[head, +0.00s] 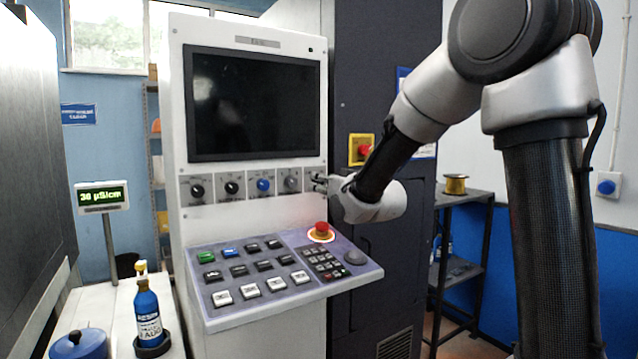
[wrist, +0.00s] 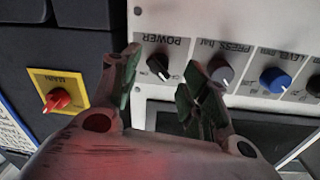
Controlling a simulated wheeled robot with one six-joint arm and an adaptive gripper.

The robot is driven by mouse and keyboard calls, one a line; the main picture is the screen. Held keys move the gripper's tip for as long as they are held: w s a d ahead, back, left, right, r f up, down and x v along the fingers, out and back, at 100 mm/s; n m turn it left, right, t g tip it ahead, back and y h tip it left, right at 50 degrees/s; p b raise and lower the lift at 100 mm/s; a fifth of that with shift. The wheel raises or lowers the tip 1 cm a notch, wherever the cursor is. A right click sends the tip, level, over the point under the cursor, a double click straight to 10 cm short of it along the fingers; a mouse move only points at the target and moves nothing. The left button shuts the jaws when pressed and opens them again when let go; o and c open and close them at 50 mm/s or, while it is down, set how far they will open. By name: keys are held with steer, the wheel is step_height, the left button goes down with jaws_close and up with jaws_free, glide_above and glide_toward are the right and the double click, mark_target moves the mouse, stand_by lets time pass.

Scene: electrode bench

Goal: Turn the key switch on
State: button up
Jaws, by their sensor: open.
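The switch marked POWER (wrist: 158,67) is a small black knob with a diagonal handle on the white panel; I take it for the key switch. My gripper (wrist: 160,84) is open, its two green-padded fingers spread on either side of this switch in the wrist view. I cannot tell whether the pads touch it. In the head view my gripper (head: 322,184) is at the right end of the knob row below the dark screen, and it largely hides the POWER switch there. The small position marks are too blurred to read.
A grey PRESS knob (wrist: 221,71) and a blue knob (wrist: 274,80) sit beside POWER. A red MAIN switch on a yellow plate (head: 353,158) is on the dark cabinet. Below are the sloped button console (head: 240,315) and a red emergency button (head: 321,228).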

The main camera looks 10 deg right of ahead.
steer(key=x, duration=0.3)
steer(key=c, duration=0.9)
steer(key=shift+o, duration=0.2)
